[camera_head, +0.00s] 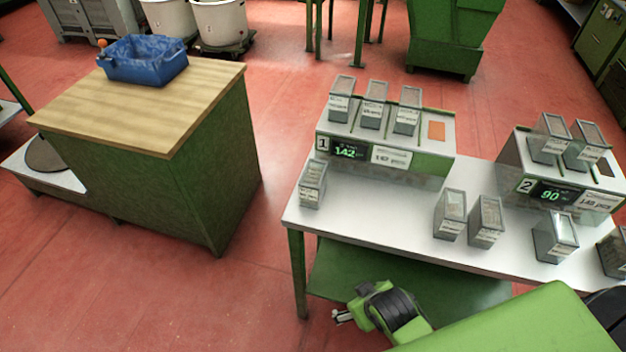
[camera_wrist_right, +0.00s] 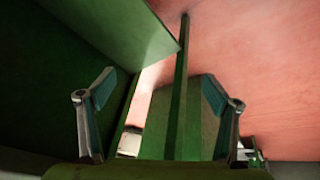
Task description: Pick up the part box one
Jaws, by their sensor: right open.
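Several small clear part boxes with white labels stand on and around two scales; I cannot tell which one is part box one. Three are on the scale marked 1 (camera_head: 433,163), among them a left box (camera_head: 341,99). Another box (camera_head: 312,184) stands on the white table (camera_head: 375,215) in front of that scale's left end. Two boxes stand mid-table, including this one (camera_head: 450,214). My right gripper (camera_head: 340,316) is below and in front of the table's front edge, apart from every box. In the right wrist view its two fingers (camera_wrist_right: 160,100) are spread with no box between them.
The scale marked 2 (camera_head: 525,180) carries more boxes at the right, and others stand before it. A green lower shelf (camera_head: 335,270) and table leg (camera_head: 297,270) are near my right gripper. A blue bin (camera_head: 146,62) sits on a wooden-topped cabinet (camera_head: 150,105). Red floor lies between.

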